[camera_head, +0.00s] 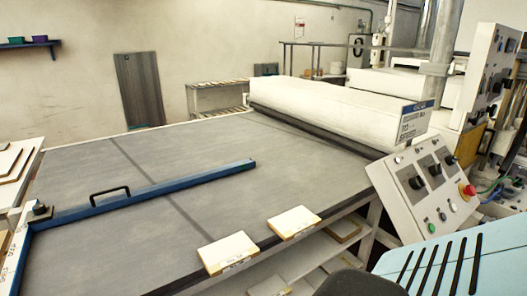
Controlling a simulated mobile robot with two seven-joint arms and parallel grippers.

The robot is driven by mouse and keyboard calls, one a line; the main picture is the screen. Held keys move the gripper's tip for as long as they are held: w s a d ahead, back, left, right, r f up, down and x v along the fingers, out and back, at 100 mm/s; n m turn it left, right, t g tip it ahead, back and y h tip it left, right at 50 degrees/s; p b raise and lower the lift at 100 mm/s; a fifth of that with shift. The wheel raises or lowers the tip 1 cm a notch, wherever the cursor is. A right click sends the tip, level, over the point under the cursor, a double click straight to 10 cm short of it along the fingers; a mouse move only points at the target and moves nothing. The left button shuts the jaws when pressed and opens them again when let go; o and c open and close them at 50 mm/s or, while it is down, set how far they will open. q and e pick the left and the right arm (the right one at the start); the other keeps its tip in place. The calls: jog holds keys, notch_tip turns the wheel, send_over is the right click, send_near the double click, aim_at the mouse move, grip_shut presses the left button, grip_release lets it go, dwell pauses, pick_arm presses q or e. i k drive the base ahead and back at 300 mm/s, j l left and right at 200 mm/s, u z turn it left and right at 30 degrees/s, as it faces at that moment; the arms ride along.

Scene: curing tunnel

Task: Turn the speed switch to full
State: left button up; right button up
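A pale, slanted control panel (425,192) stands at the right front corner of the large grey table. It carries three black knobs in a row: a left knob (417,182), a middle knob (434,168) and a right knob (449,159). Their labels are too small to read, so I cannot tell which is the speed switch or how it is set. Below them are small green and white buttons (443,215) and a red mushroom button (468,190). Neither of my grippers is in view.
The grey table (130,200) bears a blue bar (160,188) with a black handle and two pale blocks (228,252) at its front edge. A white roller cover (315,108) lies behind. A light-blue slotted surface (440,265) fills the lower right. A second panel (492,62) stands far right.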

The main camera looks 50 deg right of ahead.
aim_at(417, 182)
jog(key=z, duration=2.75)
jog(key=k+l, duration=0.1)
jog(key=l, duration=0.5)
